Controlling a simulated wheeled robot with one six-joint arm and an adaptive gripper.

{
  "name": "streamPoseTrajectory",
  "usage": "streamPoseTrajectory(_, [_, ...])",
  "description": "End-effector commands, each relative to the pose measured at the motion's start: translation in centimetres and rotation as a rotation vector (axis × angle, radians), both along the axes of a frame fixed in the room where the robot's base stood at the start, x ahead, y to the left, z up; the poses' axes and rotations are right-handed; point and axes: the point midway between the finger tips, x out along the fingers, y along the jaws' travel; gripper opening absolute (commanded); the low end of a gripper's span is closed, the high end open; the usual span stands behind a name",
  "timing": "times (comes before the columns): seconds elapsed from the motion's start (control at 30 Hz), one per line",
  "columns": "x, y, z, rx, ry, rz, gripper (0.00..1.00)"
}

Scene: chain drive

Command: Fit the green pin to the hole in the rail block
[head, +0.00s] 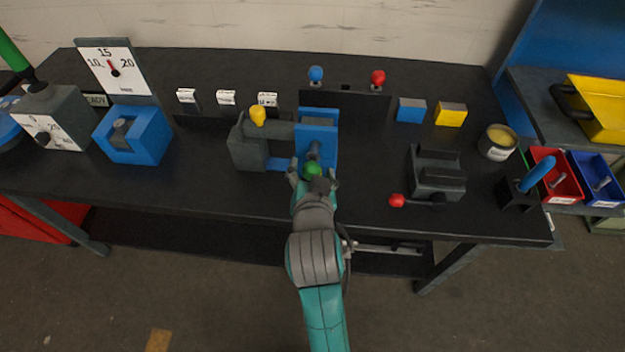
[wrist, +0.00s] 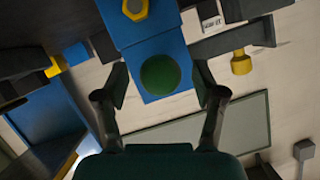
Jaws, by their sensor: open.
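The green pin shows as a round green head (head: 312,170) at the front of the blue rail block (head: 329,148). A dark shank runs back from the head towards the block, but the hole and the depth of the shank in it are hidden. In the wrist view the green head (wrist: 160,75) lies between the two fingers of my gripper (wrist: 161,84), with a gap on each side, in front of blue block faces (wrist: 165,48). My gripper (head: 313,181) is open around the head at the block's front side.
A grey vise body (head: 248,150) with a yellow knob (head: 257,116) stands left of the block. To the right are a dark fixture (head: 437,178) and a red-knobbed lever (head: 397,201). The bench (head: 365,185) is clear between the block and that fixture.

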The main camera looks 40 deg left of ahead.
Motion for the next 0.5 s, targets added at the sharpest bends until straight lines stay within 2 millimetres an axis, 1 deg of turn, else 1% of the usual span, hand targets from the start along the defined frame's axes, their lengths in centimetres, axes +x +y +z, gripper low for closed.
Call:
streamPoseTrajectory(0.1, [0.47, 0.36, -0.22, 0.000, 0.000, 0.000, 0.69])
streamPoseTrajectory(0.4, [0.59, 0.48, -0.29, 0.000, 0.000, 0.000, 0.69])
streamPoseTrajectory(0.43, [0.59, 0.48, -0.29, 0.000, 0.000, 0.000, 0.67])
streamPoseTrajectory(0.47, [0.59, 0.48, -0.29, 0.000, 0.000, 0.000, 0.59])
streamPoseTrajectory(0.5, [0.59, 0.48, -0.29, 0.000, 0.000, 0.000, 0.49])
